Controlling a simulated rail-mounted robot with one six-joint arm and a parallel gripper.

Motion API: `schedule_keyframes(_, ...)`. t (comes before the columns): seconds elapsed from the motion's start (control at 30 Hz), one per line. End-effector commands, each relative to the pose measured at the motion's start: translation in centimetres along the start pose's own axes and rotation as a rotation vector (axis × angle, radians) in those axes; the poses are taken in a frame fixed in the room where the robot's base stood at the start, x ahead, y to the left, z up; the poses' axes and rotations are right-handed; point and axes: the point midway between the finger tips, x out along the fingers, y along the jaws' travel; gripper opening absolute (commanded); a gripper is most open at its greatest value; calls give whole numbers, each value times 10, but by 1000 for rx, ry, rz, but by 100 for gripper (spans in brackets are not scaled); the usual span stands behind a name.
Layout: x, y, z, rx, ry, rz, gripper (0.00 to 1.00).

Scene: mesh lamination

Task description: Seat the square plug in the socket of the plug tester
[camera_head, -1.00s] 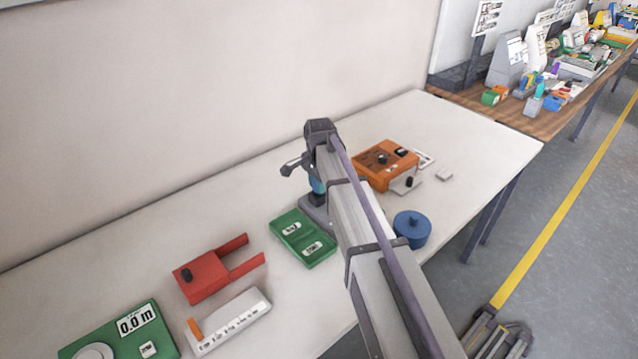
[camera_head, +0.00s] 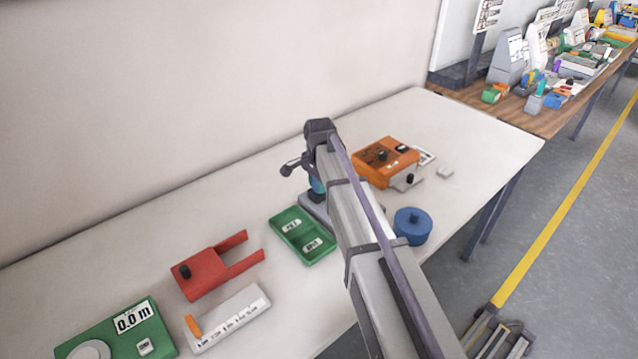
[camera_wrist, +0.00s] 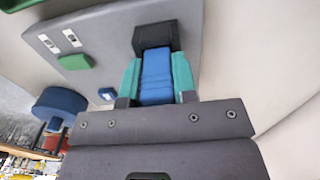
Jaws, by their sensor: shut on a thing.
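My gripper (camera_wrist: 156,62) is shut on a blue block (camera_wrist: 157,84), which I take to be the square plug, held between its two teal fingers. The far end of the plug meets a dark box-like part (camera_wrist: 157,37) on a grey plate (camera_wrist: 95,30), which I take to be the plug tester. How deep the plug sits in that part cannot be told. In the head view my arm hides most of the grey plate (camera_head: 313,205) and the plug.
A green tray (camera_head: 318,258) lies in front of the plate. A red forked block (camera_head: 205,278), a white strip (camera_head: 235,315) and a green meter (camera_head: 100,345) lie to the left.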

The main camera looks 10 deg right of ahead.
Motion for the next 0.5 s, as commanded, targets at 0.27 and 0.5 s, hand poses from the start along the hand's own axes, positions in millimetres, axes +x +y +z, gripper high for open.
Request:
schedule_keyframes(0.27, 2, 0, 0, 0, 0, 0, 44)
schedule_keyframes(0.5, 2, 0, 0, 0, 0, 0, 56)
